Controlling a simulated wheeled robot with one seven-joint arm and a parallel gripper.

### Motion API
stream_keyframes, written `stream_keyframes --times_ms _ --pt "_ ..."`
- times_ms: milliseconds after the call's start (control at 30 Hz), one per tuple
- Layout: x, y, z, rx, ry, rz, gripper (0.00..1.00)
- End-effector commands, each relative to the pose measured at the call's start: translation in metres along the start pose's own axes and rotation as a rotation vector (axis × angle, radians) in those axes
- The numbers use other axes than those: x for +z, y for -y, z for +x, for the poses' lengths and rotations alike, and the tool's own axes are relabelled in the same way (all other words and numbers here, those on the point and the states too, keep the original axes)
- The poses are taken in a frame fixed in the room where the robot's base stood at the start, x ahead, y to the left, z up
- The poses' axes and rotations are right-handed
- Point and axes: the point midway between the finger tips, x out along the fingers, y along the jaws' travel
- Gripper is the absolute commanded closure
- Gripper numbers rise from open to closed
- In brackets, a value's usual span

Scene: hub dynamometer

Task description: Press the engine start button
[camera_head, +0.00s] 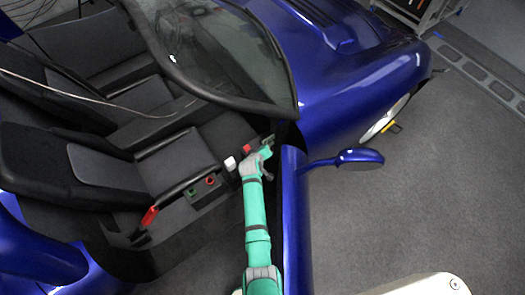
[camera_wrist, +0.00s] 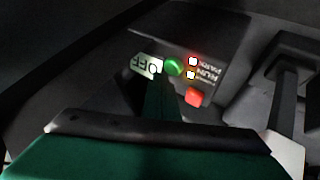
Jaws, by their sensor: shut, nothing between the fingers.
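In the wrist view a round green button (camera_wrist: 173,67) sits on a dark panel, beside a pale label (camera_wrist: 146,66) reading OFF. A red square button (camera_wrist: 194,96) sits to its lower right, near lettering that seems to read PARK and RUN with two small lights. No label naming the engine start button is readable. My gripper (camera_wrist: 162,88) is shut and empty; its narrow green fingers point up toward the green button, their tips just below it. I cannot tell whether they touch. In the head view my gripper (camera_head: 268,145) is inside the car's front footwell area, partly hidden.
The blue car (camera_head: 360,80) has its windshield frame (camera_head: 190,85) above and left of my arm. A blue door (camera_head: 294,220) with a mirror (camera_head: 360,158) stands close on the right. Seats (camera_head: 125,160) and a red handle (camera_head: 150,215) lie left. Open floor (camera_head: 420,200) is right.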

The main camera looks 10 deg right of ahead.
Motion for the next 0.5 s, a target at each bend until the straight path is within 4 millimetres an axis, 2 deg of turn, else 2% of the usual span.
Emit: stream_keyframes --times_ms 500 --pt "0.0025 0.0023 0.0036 0.0 0.001 0.0 1.0"
